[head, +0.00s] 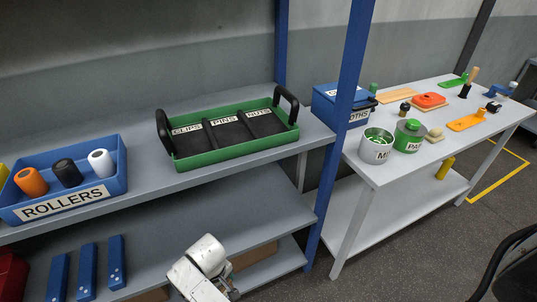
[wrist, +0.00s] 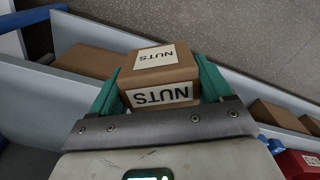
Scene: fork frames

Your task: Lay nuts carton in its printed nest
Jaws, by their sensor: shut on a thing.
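The nuts carton (wrist: 160,75) is a brown box with white NUTS labels on its top and side. In the wrist view my gripper (wrist: 158,90) is shut on it, with one green finger on each side. In the head view my arm shows at the bottom centre, in front of the lower shelf; the carton is hidden there. A green tray (head: 226,161) with black handles stands on the upper shelf. Its dark insert has three sections, labelled CLIPS, PINS and NUTS. The NUTS section (head: 264,124) is at the right end and looks empty.
A blue ROLLERS bin (head: 66,207) stands left of the tray. A blue post (head: 340,130) rises right of the shelf (head: 150,194). Beyond it, a side table (head: 375,172) holds tins and tools. Blue pieces (head: 88,270) lie on the lower shelf.

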